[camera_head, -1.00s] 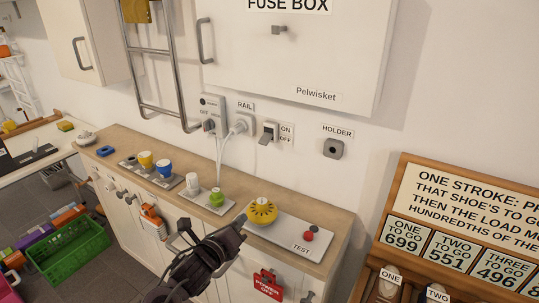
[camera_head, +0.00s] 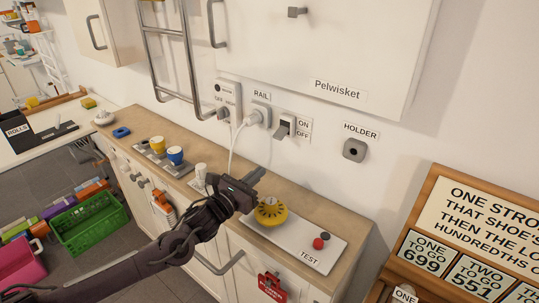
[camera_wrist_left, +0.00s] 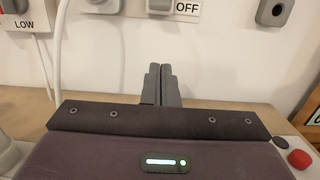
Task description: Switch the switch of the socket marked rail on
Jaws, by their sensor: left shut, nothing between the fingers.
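The socket marked RAIL (camera_head: 259,115) is on the white wall, with a plug and white cable in it; its label (camera_head: 262,95) is above. Just right of it is a switch (camera_head: 284,128) with a grey lever, beside a plate reading ON above OFF (camera_head: 304,129). The lever appears tilted out and down, toward OFF. My left gripper (camera_head: 257,173) is shut and empty, above the counter, below and in front of the switch. In the left wrist view its closed fingers (camera_wrist_left: 161,85) point up toward the switch (camera_wrist_left: 160,7), apart from it. My right gripper is not in view.
A holder (camera_head: 354,150) is on the wall to the right. On the counter are a yellow round knob (camera_head: 271,212), a red button (camera_head: 318,243) and blue and yellow cups (camera_head: 175,155). The white cable (camera_head: 234,145) hangs left of the switch. The fuse box (camera_head: 330,50) is above.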

